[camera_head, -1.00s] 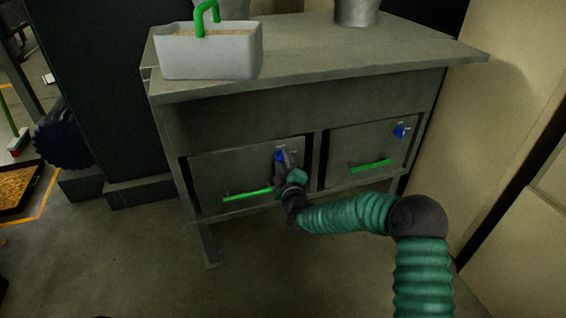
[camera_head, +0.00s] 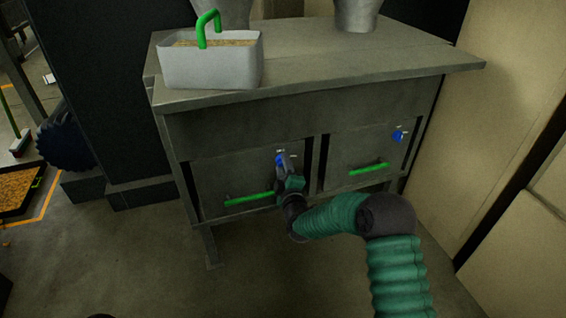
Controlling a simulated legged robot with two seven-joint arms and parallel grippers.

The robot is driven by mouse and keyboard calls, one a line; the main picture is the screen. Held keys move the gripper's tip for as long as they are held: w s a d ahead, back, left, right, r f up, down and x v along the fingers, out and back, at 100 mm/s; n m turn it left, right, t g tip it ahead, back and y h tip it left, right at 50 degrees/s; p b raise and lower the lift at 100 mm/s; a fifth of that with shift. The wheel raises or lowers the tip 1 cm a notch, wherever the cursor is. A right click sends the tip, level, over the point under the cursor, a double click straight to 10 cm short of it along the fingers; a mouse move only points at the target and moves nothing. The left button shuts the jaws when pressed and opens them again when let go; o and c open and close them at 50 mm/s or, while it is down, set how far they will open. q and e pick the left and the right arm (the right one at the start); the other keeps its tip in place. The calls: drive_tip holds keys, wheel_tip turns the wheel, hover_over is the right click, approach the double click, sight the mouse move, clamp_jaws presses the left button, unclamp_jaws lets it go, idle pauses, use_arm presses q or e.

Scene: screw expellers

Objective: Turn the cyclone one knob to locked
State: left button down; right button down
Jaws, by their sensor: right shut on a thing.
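A grey cabinet (camera_head: 260,133) has two front drawers, each with a blue knob and a green bar handle. The left drawer's blue knob (camera_head: 279,160) sits at its upper right, partly hidden by my right gripper (camera_head: 285,164). My right gripper is shut on this knob; its arm comes up from the lower right. The right drawer's blue knob (camera_head: 398,136) is clear of the gripper. I cannot read the small labels by the knobs, so I cannot tell which is cyclone one or its setting. My left gripper is not in view.
A light grey bin (camera_head: 210,69) with a green handle stands on the cabinet top at left. Green bar handles (camera_head: 248,198) and (camera_head: 368,169) stick out of the drawers. Tan panels (camera_head: 460,120) stand at right. The floor in front is open.

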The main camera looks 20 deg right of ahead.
drive_tip(key=shift+d+f+n+t+y+p, duration=0.15)
drive_tip(key=shift+n+y+p, duration=0.25)
drive_tip(key=shift+n, duration=2.4)
drive_tip(key=shift+f+n+t+y+p, duration=0.15)
drive_tip(key=shift+n+y+p, duration=0.25)
drive_tip(key=shift+n, duration=2.4)
drive_tip(key=shift+d+f+n+t+y+p, duration=0.1)
drive_tip(key=shift+n+t+y+p, duration=0.25)
drive_tip(key=shift+n, duration=2.45)
drive_tip(key=c, duration=1)
unclamp_jaws()
drive_tip(key=shift+o, duration=0.2)
drive_tip(key=shift+r, duration=0.1)
